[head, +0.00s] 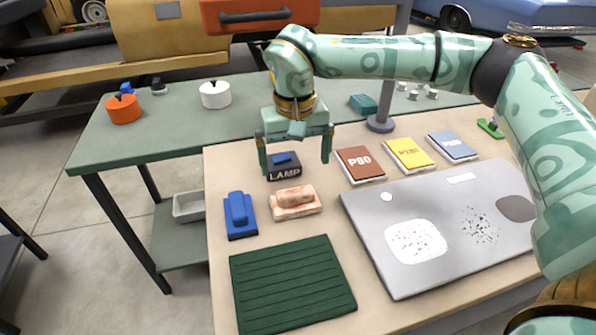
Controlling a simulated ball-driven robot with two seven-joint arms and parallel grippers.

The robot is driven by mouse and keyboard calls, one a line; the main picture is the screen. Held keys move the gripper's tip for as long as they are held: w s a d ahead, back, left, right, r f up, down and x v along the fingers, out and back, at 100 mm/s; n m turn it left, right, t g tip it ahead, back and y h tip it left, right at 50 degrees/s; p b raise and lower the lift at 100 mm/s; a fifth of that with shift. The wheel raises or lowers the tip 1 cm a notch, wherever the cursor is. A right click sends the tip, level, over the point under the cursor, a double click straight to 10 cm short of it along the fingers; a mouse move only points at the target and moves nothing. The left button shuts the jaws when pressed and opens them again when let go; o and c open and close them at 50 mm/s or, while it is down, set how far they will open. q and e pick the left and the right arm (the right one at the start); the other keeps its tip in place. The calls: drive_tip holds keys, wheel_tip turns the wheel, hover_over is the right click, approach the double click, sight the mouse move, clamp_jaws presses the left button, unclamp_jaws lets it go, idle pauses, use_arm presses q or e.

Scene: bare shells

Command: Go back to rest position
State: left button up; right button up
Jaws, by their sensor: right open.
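My right gripper (296,155) is open above the back of the light wooden tabletop. Its two dark green fingers point down on either side of a dark block labelled LAMP (284,168), which has a blue piece on top. I cannot tell how far above the block the fingertips are. Nothing shows held between them. My right arm comes in from the right, across the upper part of the view. My left gripper is not in view.
A blue block (240,216), a pinkish block (294,202), a green ribbed mat (291,285) and a grey panel (440,222) lie on the table. Sandpaper packs P80 (360,164), yellow (408,154) and blue (452,147) lie behind. Orange (123,109) and white (215,95) pots stand on a green bench.

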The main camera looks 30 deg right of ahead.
drive_tip(key=shift+r, duration=0.75)
